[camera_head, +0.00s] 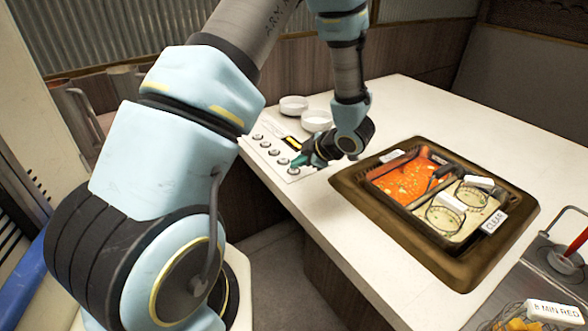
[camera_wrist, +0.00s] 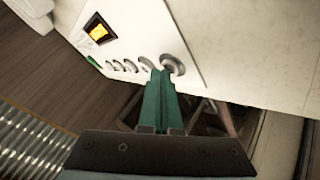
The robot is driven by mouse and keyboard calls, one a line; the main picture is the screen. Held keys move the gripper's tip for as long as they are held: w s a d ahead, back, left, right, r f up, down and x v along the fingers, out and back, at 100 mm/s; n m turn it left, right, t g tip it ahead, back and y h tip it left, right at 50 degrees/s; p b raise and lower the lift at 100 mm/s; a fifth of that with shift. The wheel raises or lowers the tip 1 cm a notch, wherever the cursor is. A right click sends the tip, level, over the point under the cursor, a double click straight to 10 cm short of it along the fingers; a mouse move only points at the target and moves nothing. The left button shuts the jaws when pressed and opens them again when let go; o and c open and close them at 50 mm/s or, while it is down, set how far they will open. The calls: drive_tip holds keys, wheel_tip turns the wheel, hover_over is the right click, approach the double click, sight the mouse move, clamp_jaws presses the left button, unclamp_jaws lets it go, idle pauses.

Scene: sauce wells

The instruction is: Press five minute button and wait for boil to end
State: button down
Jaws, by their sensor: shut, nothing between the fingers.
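A white control panel (camera_head: 262,148) lies on the counter with a row of round buttons and a small display lit orange (camera_wrist: 97,31). The marks by the buttons are too small to read, so I cannot tell which is the five minute one. My gripper (camera_head: 297,161) is at the panel's near right end. In the wrist view its green fingers (camera_wrist: 161,74) are shut and empty, with the tips beside the end button (camera_wrist: 172,65); I cannot tell if they touch it. The sunken pot (camera_head: 346,187) has orange-red broth (camera_head: 402,184) and pale broth (camera_head: 462,221), with strainers in it.
Two white bowls (camera_head: 293,104) (camera_head: 316,120) stand behind the panel. A "CLEAR" label (camera_head: 494,222) is on the pot's rim. A block marked "8 MIN RED" (camera_head: 555,311) sits on a food basket at the lower right. The counter (camera_head: 420,112) behind the pot is bare.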

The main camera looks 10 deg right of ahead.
sight(298, 170)
drive_tip(key=shift+r, duration=0.1)
idle(0.3)
drive_tip(key=shift+r+p, duration=0.3)
drive_tip(key=shift+p, duration=0.3)
wheel_tip(298, 170, up, 6)
drive_tip(key=p, duration=0.5)
drive_tip(key=shift+p, duration=0.35)
